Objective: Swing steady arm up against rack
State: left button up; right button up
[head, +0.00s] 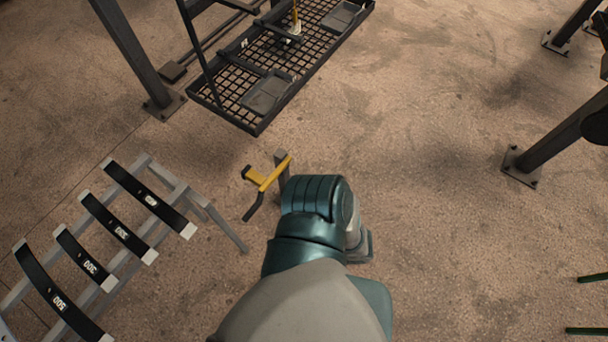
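A yellow bar with a dark handle (268,176) sits at a short grey post, right of the spring rack, in the head view. It may be the steady arm, but I cannot tell for sure. The bar slants up to the right, and the dark handle points down to the left. The spring rack (189,192) is a light grey metal frame at the left, holding several dark curved leaf springs with white ends and numbers. My teal and grey arm fills the lower middle, close to the post's right, and hides the floor behind it. No gripper fingers can be made out.
A dark mesh platform (227,106) with shallow trays stands at the top. Dark steel posts rise at the upper left (130,50) and right (565,133). Green bars (590,331) show at the lower right edge. The brown floor is clear between the platform and the right post.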

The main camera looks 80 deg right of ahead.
aim_at(248, 174)
jog(key=z, duration=2.15)
